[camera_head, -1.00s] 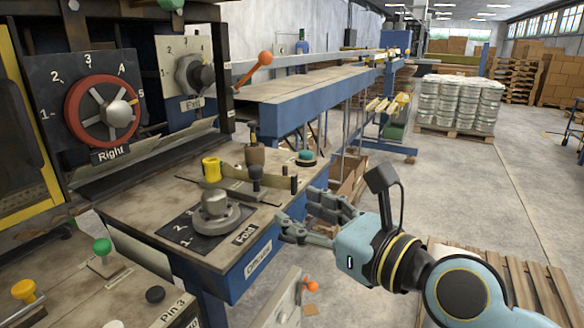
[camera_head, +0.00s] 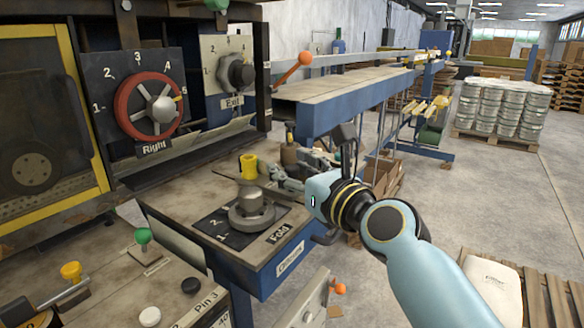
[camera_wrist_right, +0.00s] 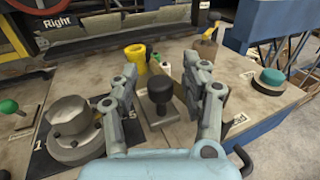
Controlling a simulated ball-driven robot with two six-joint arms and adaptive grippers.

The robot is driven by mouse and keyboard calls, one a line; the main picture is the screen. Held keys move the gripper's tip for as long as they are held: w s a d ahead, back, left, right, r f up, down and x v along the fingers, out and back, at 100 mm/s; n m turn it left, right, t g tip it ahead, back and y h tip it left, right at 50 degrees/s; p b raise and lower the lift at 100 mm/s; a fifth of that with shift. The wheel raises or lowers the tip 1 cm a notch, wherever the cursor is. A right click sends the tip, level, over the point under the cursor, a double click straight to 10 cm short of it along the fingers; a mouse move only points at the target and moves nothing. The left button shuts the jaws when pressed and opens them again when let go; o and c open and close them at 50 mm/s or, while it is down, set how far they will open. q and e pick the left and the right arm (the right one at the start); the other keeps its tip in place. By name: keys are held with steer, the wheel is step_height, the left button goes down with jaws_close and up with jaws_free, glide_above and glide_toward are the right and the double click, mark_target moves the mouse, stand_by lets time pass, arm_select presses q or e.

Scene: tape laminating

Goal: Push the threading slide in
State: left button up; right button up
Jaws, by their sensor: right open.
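A black knob (camera_wrist_right: 161,92) stands on a small plate on the machine's worn bench top. In the head view, my right gripper (camera_head: 284,176) is over the bench behind the Fold dial and hides most of the slide. I see no left gripper in either view.
The Fold dial (camera_head: 252,207) stands close in front of my right gripper. A yellow cylinder (camera_head: 249,166) and a brown post (camera_head: 289,152) stand close by. A teal button (camera_wrist_right: 272,79) sits to the right. The Right dial (camera_head: 150,105) is on the panel behind.

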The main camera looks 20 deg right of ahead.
steer(key=shift+c, duration=0.4)
jaws_close()
steer(key=shift+d+f, duration=0.1)
steer(key=shift+d, duration=0.05)
